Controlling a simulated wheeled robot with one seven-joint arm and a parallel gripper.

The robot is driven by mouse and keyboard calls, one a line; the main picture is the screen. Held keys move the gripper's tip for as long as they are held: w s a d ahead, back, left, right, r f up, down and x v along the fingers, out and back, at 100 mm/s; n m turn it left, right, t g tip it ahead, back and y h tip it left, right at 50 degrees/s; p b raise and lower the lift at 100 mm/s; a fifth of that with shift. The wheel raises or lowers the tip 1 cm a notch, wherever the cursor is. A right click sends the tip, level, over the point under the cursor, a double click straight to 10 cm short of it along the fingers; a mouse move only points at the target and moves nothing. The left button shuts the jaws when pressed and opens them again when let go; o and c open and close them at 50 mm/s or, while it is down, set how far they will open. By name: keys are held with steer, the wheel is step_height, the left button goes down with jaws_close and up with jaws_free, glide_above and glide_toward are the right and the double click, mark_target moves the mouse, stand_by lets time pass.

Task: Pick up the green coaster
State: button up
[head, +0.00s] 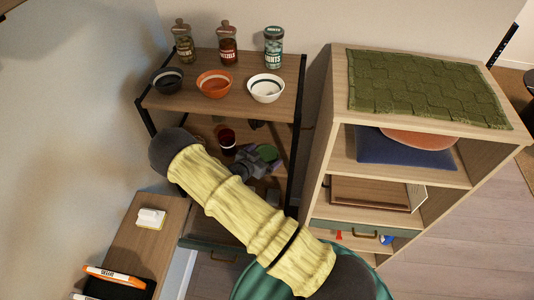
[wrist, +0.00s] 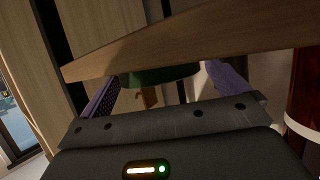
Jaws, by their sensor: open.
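The green coaster (head: 268,152) shows as a small green patch inside the dark middle level of the shelf unit, partly hidden by my gripper (head: 257,162). In the wrist view a dark green rounded edge, which looks like the coaster (wrist: 160,75), lies between the two purple fingers of my gripper (wrist: 165,80). The fingers are apart, one to each side of it, with visible gaps. A wooden board covers the upper part of the coaster in that view. I cannot tell whether either finger touches it.
A dark red cup (head: 227,140) stands left of my gripper on the same level; its side fills the right edge of the wrist view (wrist: 306,75). The shelf's top board (head: 190,101) holds bowls and jars. A light wood cabinet (head: 318,150) stands close on the right.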

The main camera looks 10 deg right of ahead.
steer(key=shift+c, duration=0.4)
steer(key=c, duration=0.8)
steer(key=shift+r+b, duration=0.8)
steer(key=shift+r, duration=0.3)
steer(key=s+a+r+b, duration=0.1)
steer(key=s+a+b, duration=0.4)
steer(key=s+a, duration=0.6)
steer(key=a, duration=0.3)
steer(key=shift+s+r, duration=0.15)
steer(key=shift+s, duration=0.15)
